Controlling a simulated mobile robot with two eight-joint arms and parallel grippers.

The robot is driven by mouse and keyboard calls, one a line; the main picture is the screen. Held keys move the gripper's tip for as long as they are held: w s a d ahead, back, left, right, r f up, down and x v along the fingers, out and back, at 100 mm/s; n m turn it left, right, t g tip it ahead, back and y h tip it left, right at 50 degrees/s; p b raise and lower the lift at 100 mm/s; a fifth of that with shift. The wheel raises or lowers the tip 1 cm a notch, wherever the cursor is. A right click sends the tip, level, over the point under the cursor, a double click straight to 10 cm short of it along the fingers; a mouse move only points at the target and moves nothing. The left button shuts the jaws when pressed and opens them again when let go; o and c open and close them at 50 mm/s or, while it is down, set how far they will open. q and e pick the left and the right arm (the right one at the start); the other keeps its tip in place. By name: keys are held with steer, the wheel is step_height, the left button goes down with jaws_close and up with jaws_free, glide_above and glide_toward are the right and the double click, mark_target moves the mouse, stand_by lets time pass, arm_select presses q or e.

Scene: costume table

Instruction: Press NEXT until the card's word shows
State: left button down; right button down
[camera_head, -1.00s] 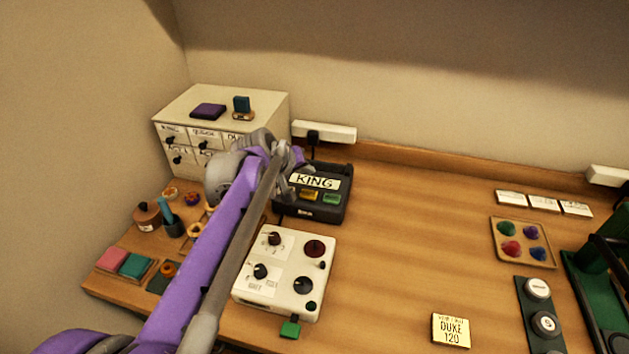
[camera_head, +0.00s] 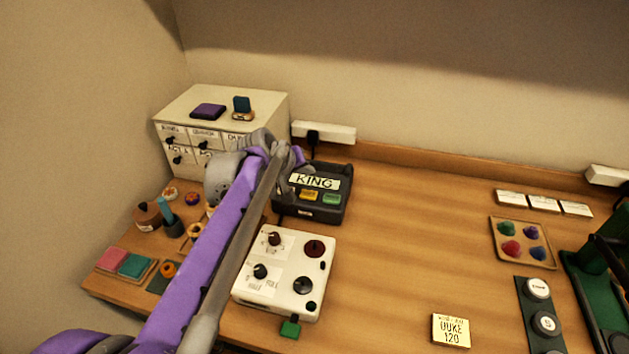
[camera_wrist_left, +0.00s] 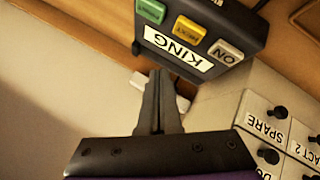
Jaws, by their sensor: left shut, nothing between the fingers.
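The dark word box (camera_head: 325,210) stands at the back left of the table, and its display (camera_head: 314,182) reads KING. In the left wrist view the box shows upside down, with a yellow NEXT button (camera_wrist_left: 190,30), a green button (camera_wrist_left: 151,11) and a pale ON button (camera_wrist_left: 226,51). The card (camera_head: 451,331) at the table's front reads DUKE 120. My left gripper (camera_head: 296,157) is near the box's back left edge. In the left wrist view its fingers (camera_wrist_left: 160,78) are shut and empty, apart from the buttons. My right gripper is not in view.
A white knob panel (camera_head: 283,285) stands in front of the word box. A drawer cabinet (camera_head: 265,113) stands behind and left. A tray of coloured pieces (camera_head: 522,258) and a dark two-button strip (camera_head: 530,293) lie at the right. The middle of the table is clear.

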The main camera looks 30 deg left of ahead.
arm_select(q)
steer(key=shift+r, duration=0.15)
stand_by(0.7)
step_height(320, 180, up, 4)
steer(key=shift+f+b, duration=0.2)
steer(key=shift+b, duration=0.25)
steer(key=b, duration=0.7)
glide_above(307, 196)
step_height(307, 196, down, 8)
steer(key=shift+f, duration=0.4)
stand_by(1.4)
steer(key=shift+f, duration=0.45)
